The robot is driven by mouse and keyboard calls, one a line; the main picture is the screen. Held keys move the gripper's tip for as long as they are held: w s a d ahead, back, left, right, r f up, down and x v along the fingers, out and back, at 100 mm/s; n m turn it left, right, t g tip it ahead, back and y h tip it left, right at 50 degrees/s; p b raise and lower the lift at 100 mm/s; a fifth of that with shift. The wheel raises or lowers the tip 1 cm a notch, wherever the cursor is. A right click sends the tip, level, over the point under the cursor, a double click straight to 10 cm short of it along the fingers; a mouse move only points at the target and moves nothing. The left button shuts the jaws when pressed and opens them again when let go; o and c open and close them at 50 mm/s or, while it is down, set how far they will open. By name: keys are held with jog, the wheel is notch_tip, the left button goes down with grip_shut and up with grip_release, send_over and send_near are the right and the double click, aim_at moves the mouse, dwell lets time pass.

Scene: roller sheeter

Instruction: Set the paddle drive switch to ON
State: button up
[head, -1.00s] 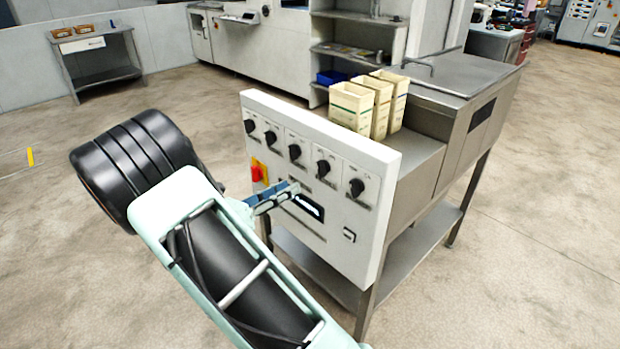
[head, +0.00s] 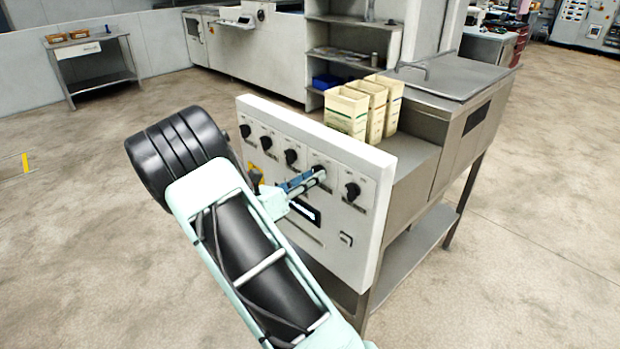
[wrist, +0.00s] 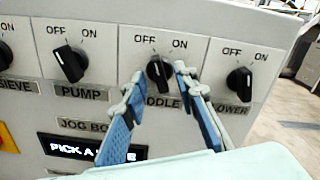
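My gripper (wrist: 160,78) is open, with one blue-and-grey finger on each side of this knob. I cannot tell whether the fingers touch it. In the head view my gripper (head: 318,178) is at the panel and partly covers the knob.
A lit display (wrist: 85,148) is below. Beige containers (head: 346,110) stand on the steel machine behind the panel. The floor around is free.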

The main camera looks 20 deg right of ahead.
jog(key=shift+c, duration=0.3)
grip_shut()
jog(key=shift+m+b, duration=3.2)
jog(key=shift+m, duration=1.4)
jog(key=shift+o, duration=0.3)
grip_release()
